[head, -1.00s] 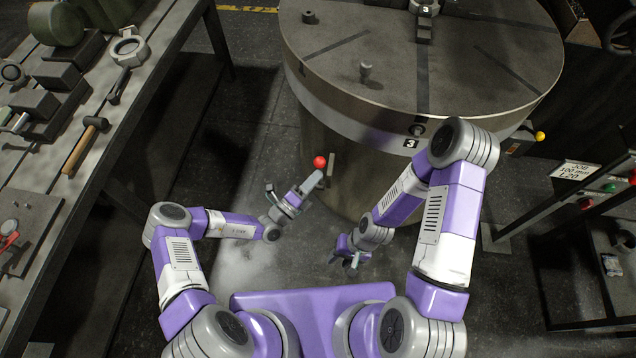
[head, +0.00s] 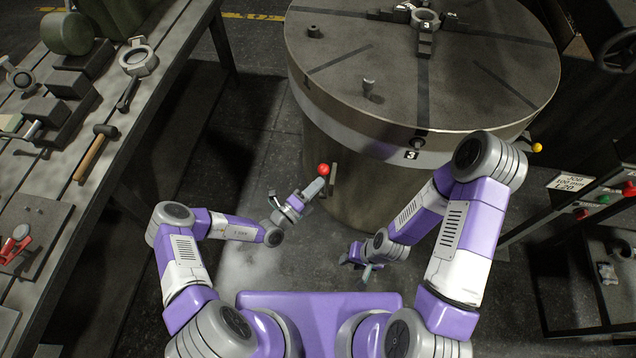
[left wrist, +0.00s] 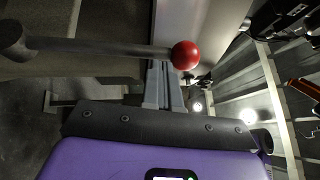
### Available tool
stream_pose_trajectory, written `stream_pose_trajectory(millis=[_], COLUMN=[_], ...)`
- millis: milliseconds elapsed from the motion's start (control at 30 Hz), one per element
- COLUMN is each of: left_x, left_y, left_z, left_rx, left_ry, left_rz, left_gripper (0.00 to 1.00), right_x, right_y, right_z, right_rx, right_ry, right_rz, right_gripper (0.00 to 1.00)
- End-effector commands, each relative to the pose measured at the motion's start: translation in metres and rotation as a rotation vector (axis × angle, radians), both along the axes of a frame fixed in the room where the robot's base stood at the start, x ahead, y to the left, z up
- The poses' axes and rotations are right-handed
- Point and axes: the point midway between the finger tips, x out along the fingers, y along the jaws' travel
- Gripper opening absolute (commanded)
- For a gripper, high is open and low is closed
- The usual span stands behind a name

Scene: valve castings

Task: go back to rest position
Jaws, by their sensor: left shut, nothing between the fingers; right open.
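My left gripper (head: 316,188) is shut and empty. Its fingertips are close to a red ball knob (head: 323,170) at the side of the round table (head: 350,120). In the left wrist view the shut fingers (left wrist: 164,84) point at a dark rod (left wrist: 100,48) that ends in the same red ball (left wrist: 185,55). I cannot tell whether the fingers touch the rod. My right gripper (head: 359,262) is open and empty, low in front of my body, right of and below the left one.
A workbench (head: 60,240) with a hammer (head: 95,153) and a ring-shaped casting (head: 136,58) runs along the left. A rack with a sign (head: 572,181) and coloured buttons stands at the right. Open floor (head: 262,150) lies between bench and round table.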

Motion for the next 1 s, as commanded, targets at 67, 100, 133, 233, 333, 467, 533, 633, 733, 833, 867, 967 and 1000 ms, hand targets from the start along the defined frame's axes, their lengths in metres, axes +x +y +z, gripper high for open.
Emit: stream_pose_trajectory(millis=[67,100,133,233,333,467,533,633,733,833,867,967,1000], left_x=[-0.010,-0.015,-0.019,-0.031,-0.040,-0.047,-0.048,-0.048,-0.050,-0.065,-0.075,-0.124,-0.149], left_y=[0.012,0.017,0.021,0.032,0.041,0.046,0.046,0.047,0.044,0.027,0.018,-0.014,-0.022], left_z=[-0.002,-0.003,-0.004,-0.007,-0.009,-0.011,-0.011,-0.012,-0.011,-0.009,-0.008,-0.009,-0.012], left_rx=[0.002,0.003,0.004,0.004,0.005,0.004,0.004,0.004,0.015,0.088,0.126,0.325,0.421], left_ry=[0.005,0.006,0.005,0.007,0.006,0.007,0.007,0.007,0.000,-0.039,-0.063,-0.204,-0.287], left_rz=[0.005,0.004,0.006,0.006,0.006,0.005,0.005,0.004,-0.011,-0.110,-0.166,-0.431,-0.557], left_gripper=[0.00,0.00,0.00,0.00,0.00,0.00,0.00,0.00,0.00,0.00,0.00,0.00,0.00], right_x=[0.000,0.000,0.000,0.000,0.000,0.000,0.000,0.000,0.000,0.000,0.000,0.000,0.000], right_y=[0.000,0.000,0.000,0.000,0.000,0.000,0.000,0.000,0.000,0.000,0.000,0.000,0.000], right_z=[0.003,0.004,0.005,0.007,0.008,0.008,0.008,0.008,0.008,0.008,0.008,0.008,0.008], right_rx=[0.000,0.000,0.000,0.000,0.000,0.000,0.000,0.000,0.000,0.000,0.000,0.000,0.000], right_ry=[0.000,0.000,0.000,0.000,0.000,0.000,0.000,0.000,0.000,0.000,0.000,0.000,0.000], right_rz=[0.000,0.000,0.000,0.000,0.000,0.000,0.000,0.000,0.000,0.000,0.000,0.000,0.000], right_gripper=[0.42,0.42,0.42,0.42,0.42,0.42,0.42,0.42,0.42,0.42,0.42,0.42,0.42])
